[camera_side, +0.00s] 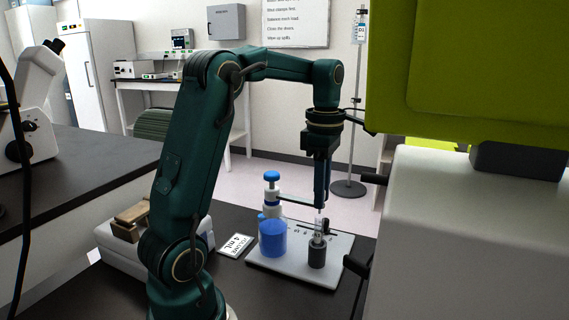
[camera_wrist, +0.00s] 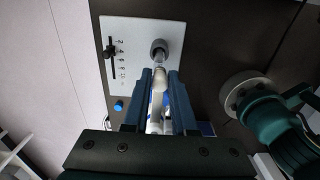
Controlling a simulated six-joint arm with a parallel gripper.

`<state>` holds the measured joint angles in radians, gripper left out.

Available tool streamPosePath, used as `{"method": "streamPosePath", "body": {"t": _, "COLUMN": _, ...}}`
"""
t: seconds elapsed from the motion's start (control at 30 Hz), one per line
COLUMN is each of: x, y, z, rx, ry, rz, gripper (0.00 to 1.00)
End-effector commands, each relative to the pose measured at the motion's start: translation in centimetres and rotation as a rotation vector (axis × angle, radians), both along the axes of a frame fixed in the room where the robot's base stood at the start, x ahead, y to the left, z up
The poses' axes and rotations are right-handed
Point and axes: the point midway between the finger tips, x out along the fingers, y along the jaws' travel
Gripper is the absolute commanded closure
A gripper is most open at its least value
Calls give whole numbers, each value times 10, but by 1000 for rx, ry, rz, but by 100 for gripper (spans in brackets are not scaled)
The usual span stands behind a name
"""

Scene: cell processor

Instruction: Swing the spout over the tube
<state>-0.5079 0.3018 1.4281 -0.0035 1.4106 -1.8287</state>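The tube (camera_side: 318,224) is clear and stands upright in a dark round holder (camera_side: 317,252) on a pale base plate; the holder also shows in the wrist view (camera_wrist: 159,46). My gripper (camera_side: 321,205) points down at the spout's outer end, just above the tube. In the wrist view its two blue fingers (camera_wrist: 161,78) stand apart, with white parts showing between them. Contact with the spout is unclear.
The base plate (camera_wrist: 130,30) carries a numbered scale with a black slider (camera_wrist: 110,52). A card reading 4 mL (camera_side: 236,245) lies left of it. A white machine (camera_side: 470,240) with a large green lid (camera_side: 480,70) stands close on the right.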

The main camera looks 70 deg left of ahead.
Motion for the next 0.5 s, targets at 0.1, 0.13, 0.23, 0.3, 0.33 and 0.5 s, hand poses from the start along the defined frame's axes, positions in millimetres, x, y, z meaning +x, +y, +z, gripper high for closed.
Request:
{"method": "streamPosePath", "body": {"t": 0.1, "x": 0, "y": -1, "z": 0, "rx": 0, "ry": -1, "rz": -3, "gripper": 48}}
{"method": "streamPosePath", "body": {"t": 0.13, "x": 0, "y": -1, "z": 0, "rx": 0, "ry": -1, "rz": -3, "gripper": 48}}
{"method": "streamPosePath", "body": {"t": 0.23, "x": 0, "y": 0, "z": 0, "rx": 1, "ry": 1, "rz": -3, "gripper": 48}}
{"method": "streamPosePath", "body": {"t": 0.3, "x": 0, "y": 0, "z": 0, "rx": 1, "ry": 1, "rz": -3, "gripper": 48}}
{"method": "streamPosePath", "body": {"t": 0.33, "x": 0, "y": 0, "z": 0, "rx": 1, "ry": 1, "rz": -3, "gripper": 48}}
{"method": "streamPosePath", "body": {"t": 0.5, "x": 0, "y": 1, "z": 9, "rx": 4, "ry": -1, "rz": -3, "gripper": 48}}
